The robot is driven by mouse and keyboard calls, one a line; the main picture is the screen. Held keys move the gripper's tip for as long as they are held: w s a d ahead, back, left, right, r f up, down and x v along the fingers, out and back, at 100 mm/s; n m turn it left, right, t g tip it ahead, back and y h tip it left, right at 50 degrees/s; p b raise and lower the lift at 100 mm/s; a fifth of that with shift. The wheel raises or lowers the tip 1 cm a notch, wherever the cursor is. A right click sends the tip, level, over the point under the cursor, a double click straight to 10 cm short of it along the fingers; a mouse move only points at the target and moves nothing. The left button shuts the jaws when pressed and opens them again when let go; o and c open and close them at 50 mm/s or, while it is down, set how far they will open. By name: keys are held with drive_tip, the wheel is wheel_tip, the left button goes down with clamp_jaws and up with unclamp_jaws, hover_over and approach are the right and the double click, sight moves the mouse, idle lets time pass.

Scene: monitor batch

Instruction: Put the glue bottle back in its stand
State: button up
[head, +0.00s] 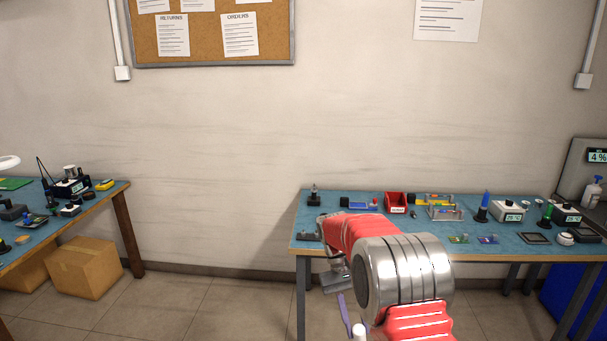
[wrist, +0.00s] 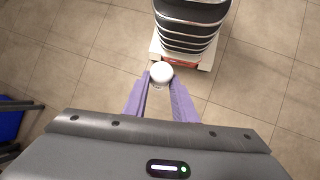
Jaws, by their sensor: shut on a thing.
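My gripper (wrist: 160,82) has purple fingers and is shut on a white, round-topped thing, which looks like the glue bottle (wrist: 161,72). Only its white top and a little of its side show in the wrist view; floor lies behind it. In the head view, the bottle's white end (head: 358,331) shows at the bottom edge beside a purple finger, in front of the bench. I cannot tell which thing on the blue-topped bench (head: 390,228) is the glue's stand; a small dark holder (head: 314,196) stands at its back left corner.
The bench holds a red bin (head: 396,202), a metal fixture (head: 444,212), blue and green tools in dark stands, and boxes with displays. A pump bottle (head: 593,191) stands at far right. Another bench and cardboard boxes (head: 88,268) are at left. Floor between the benches is clear.

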drive_tip(key=s+f, duration=0.3)
drive_tip(key=f, duration=0.9)
drive_tip(key=shift+s, duration=0.15)
drive_tip(key=shift+s, duration=0.15)
